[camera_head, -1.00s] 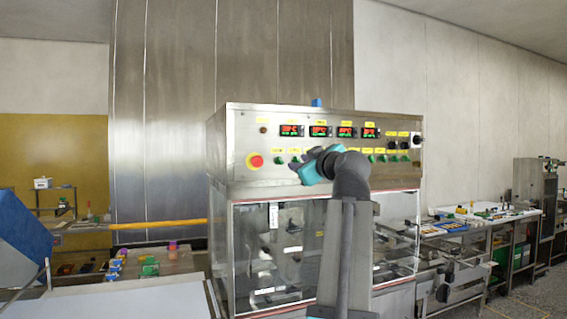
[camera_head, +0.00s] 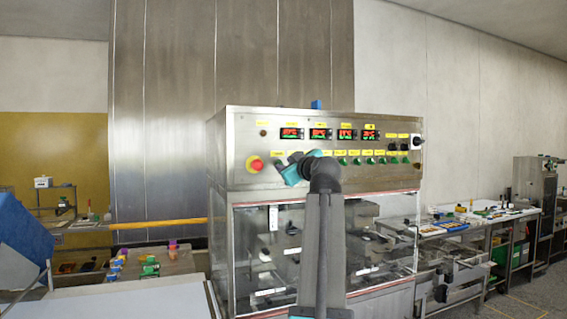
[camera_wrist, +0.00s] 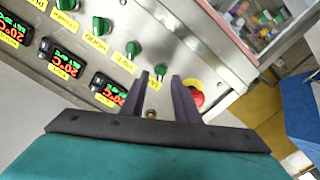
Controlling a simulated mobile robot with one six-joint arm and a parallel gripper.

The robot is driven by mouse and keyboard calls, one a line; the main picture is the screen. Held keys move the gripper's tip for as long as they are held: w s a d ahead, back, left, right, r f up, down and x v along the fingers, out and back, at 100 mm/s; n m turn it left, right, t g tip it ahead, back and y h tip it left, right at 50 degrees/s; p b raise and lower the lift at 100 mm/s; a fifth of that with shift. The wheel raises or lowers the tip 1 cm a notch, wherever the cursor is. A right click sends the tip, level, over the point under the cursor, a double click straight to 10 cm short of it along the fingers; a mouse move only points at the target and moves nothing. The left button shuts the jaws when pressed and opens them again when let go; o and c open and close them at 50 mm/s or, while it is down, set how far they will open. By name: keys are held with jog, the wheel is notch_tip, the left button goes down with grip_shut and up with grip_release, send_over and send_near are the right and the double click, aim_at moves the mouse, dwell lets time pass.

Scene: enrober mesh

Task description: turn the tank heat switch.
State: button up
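The control panel (camera_head: 235,150) on the steel machine carries a row of small green switches, and one (camera_head: 343,161) shows right of my arm. I cannot read the labels, so I cannot tell which switch is the tank heat one. My gripper (camera_head: 283,164) is at the row's left end, beside the red stop button (camera_head: 255,164). In the wrist view my gripper (camera_wrist: 161,75) is open, with a gap between its dark fingers. A green switch (camera_wrist: 160,71) appears just beyond the tips, roughly between them; contact is unclear. Another green switch (camera_wrist: 134,49) is up and left.
Red-green temperature displays (camera_head: 320,133) run along the panel above the switches. The red stop button (camera_wrist: 196,98) is close to the right finger in the wrist view. Black knobs (camera_head: 405,147) are at the panel's right. A glass-fronted enclosure (camera_head: 380,210) lies below the panel.

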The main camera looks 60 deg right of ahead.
jog(key=shift+x, duration=1.6)
grip_shut()
jog(key=shift+s+d+r, duration=0.1)
